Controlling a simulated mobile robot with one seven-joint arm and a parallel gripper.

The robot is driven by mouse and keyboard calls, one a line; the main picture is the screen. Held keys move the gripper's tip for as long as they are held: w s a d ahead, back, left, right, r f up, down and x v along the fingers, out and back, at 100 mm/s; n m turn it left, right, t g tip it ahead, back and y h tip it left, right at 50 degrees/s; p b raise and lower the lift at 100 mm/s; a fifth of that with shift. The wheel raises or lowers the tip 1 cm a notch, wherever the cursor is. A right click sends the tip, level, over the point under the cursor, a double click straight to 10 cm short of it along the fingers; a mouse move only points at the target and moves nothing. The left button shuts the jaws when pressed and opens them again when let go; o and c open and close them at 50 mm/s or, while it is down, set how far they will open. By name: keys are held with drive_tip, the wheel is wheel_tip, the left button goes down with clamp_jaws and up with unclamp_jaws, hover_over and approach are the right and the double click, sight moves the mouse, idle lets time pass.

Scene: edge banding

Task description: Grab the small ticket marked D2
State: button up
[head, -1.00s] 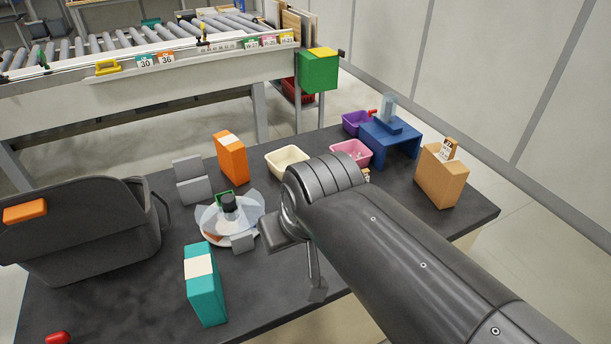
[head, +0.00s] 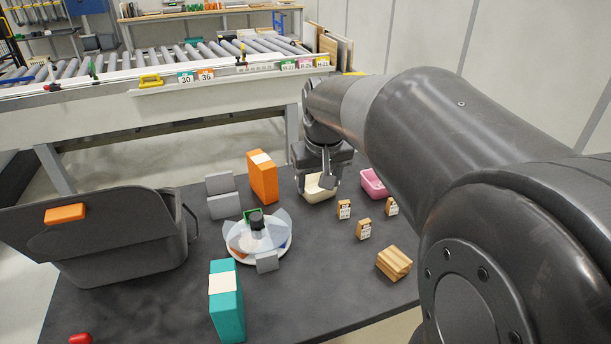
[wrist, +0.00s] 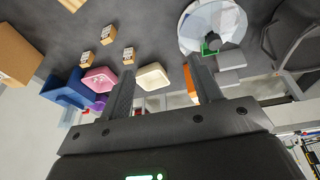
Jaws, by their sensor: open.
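Three small wooden tickets with white printed labels stand on the dark table. One is at the left (head: 344,209), one in front (head: 363,229) and one at the right (head: 391,206), partly behind my arm. They also show in the wrist view as the ticket near the cream bin (wrist: 129,54), the middle ticket (wrist: 107,35) and the ticket near the pink bin (wrist: 84,55). The print is too small to tell which is D2. My gripper (head: 313,183) is open and empty, above the table near the cream bin, behind and left of the tickets.
A cream bin (head: 320,190) and pink bin (head: 374,183) stand behind the tickets. A wood stack (head: 394,262) lies in front. An orange box (head: 262,178), a round clear-covered dish (head: 257,240) and a teal box (head: 226,302) stand left. A blue stand (wrist: 64,88) shows in the wrist view.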

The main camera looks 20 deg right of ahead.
drive_tip(key=w+d+f+g, duration=0.1)
drive_tip(key=w+d+f, duration=0.45)
drive_tip(key=w, duration=0.35)
drive_tip(key=g, duration=0.2)
hover_over(344, 202)
drive_tip(key=d, duration=0.1)
drive_tip(key=shift+m+y, duration=0.3)
drive_tip(key=f, duration=1.2)
drive_tip(key=shift+w, duration=0.3)
wheel_tip(344, 202, down, 5)
drive_tip(key=shift+r, duration=0.15)
drive_tip(key=shift+s+a+f, duration=0.1)
drive_tip(key=shift+a+f, duration=0.05)
drive_tip(key=shift+f, duration=0.9)
drive_tip(key=shift+s+a+f, duration=0.1)
drive_tip(key=shift+f, duration=0.95)
drive_tip(key=shift+s+a+f, duration=0.1)
drive_tip(key=shift+a+f, duration=0.05)
drive_tip(key=shift+f, duration=0.9)
drive_tip(key=c, duration=1)
drive_tip(key=shift+r, duration=0.1)
drive_tip(key=shift+c, duration=0.2)
